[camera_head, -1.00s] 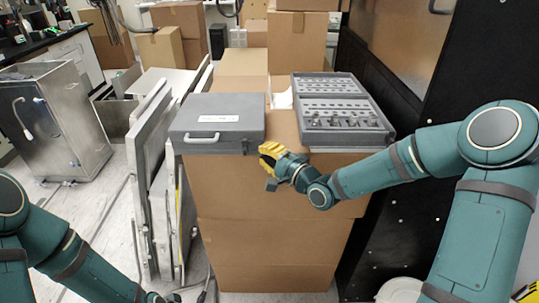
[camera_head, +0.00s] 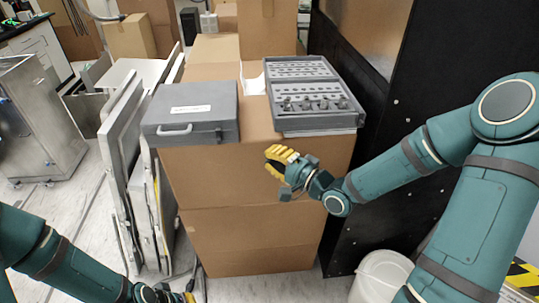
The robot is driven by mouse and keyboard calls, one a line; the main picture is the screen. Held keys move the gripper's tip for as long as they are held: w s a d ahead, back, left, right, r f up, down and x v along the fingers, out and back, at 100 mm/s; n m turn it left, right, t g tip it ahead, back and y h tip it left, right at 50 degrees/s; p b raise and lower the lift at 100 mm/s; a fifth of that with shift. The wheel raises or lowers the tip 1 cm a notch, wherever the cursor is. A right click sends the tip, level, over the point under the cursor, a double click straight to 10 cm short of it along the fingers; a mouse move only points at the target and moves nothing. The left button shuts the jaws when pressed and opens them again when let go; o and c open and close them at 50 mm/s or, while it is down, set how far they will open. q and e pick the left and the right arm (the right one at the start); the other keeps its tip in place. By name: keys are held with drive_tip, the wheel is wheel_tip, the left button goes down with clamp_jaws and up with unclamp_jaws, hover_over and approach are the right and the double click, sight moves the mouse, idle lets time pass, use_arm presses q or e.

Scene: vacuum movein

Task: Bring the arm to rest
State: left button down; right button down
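My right gripper (camera_head: 276,163), with yellow fingers, is in front of the upper front face of the cardboard box stack (camera_head: 250,240), below the two grey cases. The fingers point left and nothing shows held in them. Their gap is too small to read. My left arm (camera_head: 60,262) comes in at the lower left. Its gripper (camera_head: 184,297) shows only in part at the bottom edge, with a bit of yellow, low in front of the stack.
A closed grey case (camera_head: 195,104) and an open case with small parts (camera_head: 312,92) lie on the boxes. Panels (camera_head: 122,180) lean at the stack's left. A white bucket (camera_head: 382,278) and a black wall (camera_head: 440,75) are at the right. Bare floor shows at left.

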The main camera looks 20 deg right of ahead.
drive_tip(key=s+a+f+n+g+h, duration=0.1)
drive_tip(key=s+a+f+n+g, duration=0.2)
drive_tip(key=f, duration=0.6)
drive_tip(key=s+a+f+n+g+h, duration=0.2)
drive_tip(key=a+f+g, duration=0.25)
drive_tip(key=f, duration=0.45)
drive_tip(key=s+a+f+n+g+h, duration=0.2)
drive_tip(key=s+f+n+g, duration=0.3)
drive_tip(key=s+f, duration=0.4)
drive_tip(key=s+a+g, duration=0.1)
drive_tip(key=s, duration=0.2)
drive_tip(key=shift+s+f+n+g, duration=0.25)
drive_tip(key=shift+f+n+g, duration=0.05)
drive_tip(key=shift+g, duration=0.05)
